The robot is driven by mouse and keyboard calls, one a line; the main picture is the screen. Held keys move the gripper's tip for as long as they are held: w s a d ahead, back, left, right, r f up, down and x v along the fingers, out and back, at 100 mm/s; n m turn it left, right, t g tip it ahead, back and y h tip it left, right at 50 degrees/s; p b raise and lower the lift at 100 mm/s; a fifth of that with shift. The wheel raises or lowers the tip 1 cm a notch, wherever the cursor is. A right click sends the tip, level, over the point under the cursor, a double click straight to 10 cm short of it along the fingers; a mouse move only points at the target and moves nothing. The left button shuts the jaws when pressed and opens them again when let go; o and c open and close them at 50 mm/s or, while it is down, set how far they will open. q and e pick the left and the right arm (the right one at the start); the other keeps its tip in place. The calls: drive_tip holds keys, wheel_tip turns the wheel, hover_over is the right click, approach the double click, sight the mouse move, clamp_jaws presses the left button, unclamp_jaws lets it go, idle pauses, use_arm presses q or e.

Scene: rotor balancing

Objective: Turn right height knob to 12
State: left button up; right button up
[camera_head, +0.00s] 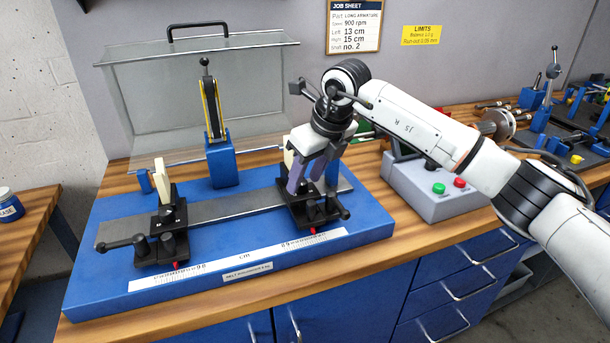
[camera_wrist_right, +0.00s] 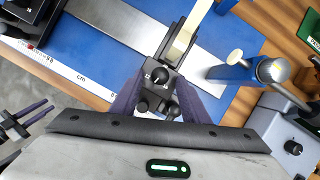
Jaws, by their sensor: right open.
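The right height knob (camera_wrist_right: 159,77) is a small black knob with a white pointer and number marks on the black right support (camera_head: 311,207). The marks are too small to read surely. My right gripper (camera_head: 305,188) points down at this support. In the right wrist view its purple fingers (camera_wrist_right: 160,98) stand apart on either side of the knob's block, with the knob between or just beyond the tips. I cannot tell whether they touch it. In the head view the fingers hide the knob. Purple prongs at the left of the wrist view look like my left gripper (camera_wrist_right: 28,117), partly cut off.
The left support (camera_head: 168,225) stands on the same rail of the blue base (camera_head: 100,285), with a cm scale (camera_head: 240,259) in front. A blue post (camera_head: 222,165) and clear cover (camera_head: 270,85) stand behind. A grey control box (camera_head: 425,190) is at right. The job sheet (camera_head: 354,25) hangs behind.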

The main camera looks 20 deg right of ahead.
drive_tip(key=shift+w+a+f, duration=0.1)
drive_tip(key=shift+w+f, duration=0.05)
drive_tip(key=shift+f, duration=0.3)
clamp_jaws()
drive_tip(key=c, duration=1.1)
unclamp_jaws()
drive_tip(key=shift+o, duration=0.2)
drive_tip(key=m, duration=0.1)
drive_tip(key=m+h+b, duration=0.1)
drive_tip(key=m, duration=0.1)
drive_tip(key=m+b, duration=0.1)
drive_tip(key=shift+a+t+h, duration=0.3)
drive_tip(key=shift+a+r+m+h+b, duration=0.1)
drive_tip(key=shift+m+h+b, duration=0.35)
drive_tip(key=shift+m, duration=0.6)
drive_tip(key=shift+a+m+h+b, duration=0.1)
drive_tip(key=shift+m+h+b, duration=0.15)
drive_tip(key=shift+m+b, duration=0.55)
drive_tip(key=shift+m, duration=0.35)
